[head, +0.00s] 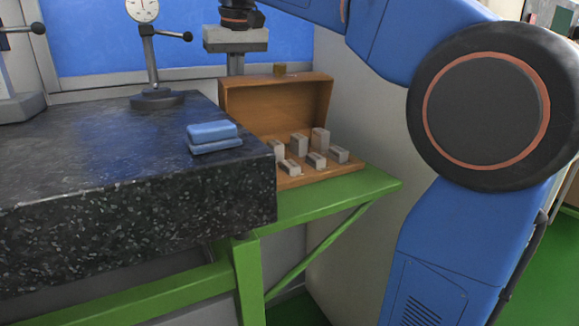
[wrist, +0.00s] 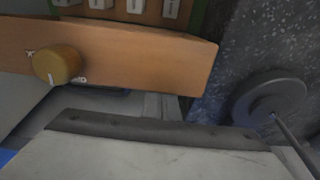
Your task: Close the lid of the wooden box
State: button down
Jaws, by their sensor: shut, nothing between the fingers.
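The wooden box stands open on a green bench, and its orange-brown lid (head: 277,103) is upright at the back. Several grey metal blocks (head: 299,145) stand in the low base (head: 290,182) in front of the lid. A brass-coloured knob (head: 280,69) shows above the lid's top edge. My gripper (head: 236,66) is shut and empty, with its fingers behind the lid's upper left corner. In the wrist view the lid (wrist: 130,58) crosses the upper picture with its knob (wrist: 57,64), and my gripper (wrist: 165,135) fills the bottom. I cannot tell whether they touch.
A dark granite slab (head: 110,165) lies left of the box, bearing a blue block (head: 212,132) and a dial gauge stand (head: 157,98). The stand's round base (wrist: 268,97) shows at the wrist view's right. A blue panel and pale wall are behind.

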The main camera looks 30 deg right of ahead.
aim_at(240, 94)
jog(key=shift+s, duration=1.9)
jog(key=shift+f, duration=0.1)
notch_tip(240, 94, up, 8)
jog(key=shift+w+r, duration=0.1)
jog(key=shift+r, duration=0.35)
